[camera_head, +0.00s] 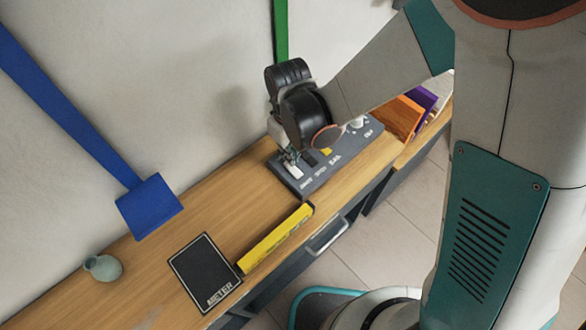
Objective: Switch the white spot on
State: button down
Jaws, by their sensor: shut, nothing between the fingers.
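A dark grey control panel (318,178) with white lettering lies on the wooden bench. At its left end is a white switch piece (294,171); whether it is on or off I cannot tell. A yellow piece (327,151) sits near the panel's middle, and a white knob (356,123) toward its right end. My gripper (289,156) points down over the panel's left end, just above or touching the white switch piece; I cannot tell which. The gripper is shut and holds nothing. My wrist hides part of the panel's back. No lit white spot shows in view.
On the bench (160,262) lie a black meter plate (205,270), a yellow bar (275,238) and a small grey-green vase (103,267). A blue panel (150,206) on a blue strip leans by the wall. Orange (396,117) and purple pieces stand right of the panel.

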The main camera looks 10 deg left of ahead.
aim_at(289, 165)
jog(key=shift+f+b, duration=1.3)
jog(key=shift+f, duration=0.2)
dwell(1.0)
jog(key=shift+r+p, duration=2.35)
jog(key=shift+r, duration=1.2)
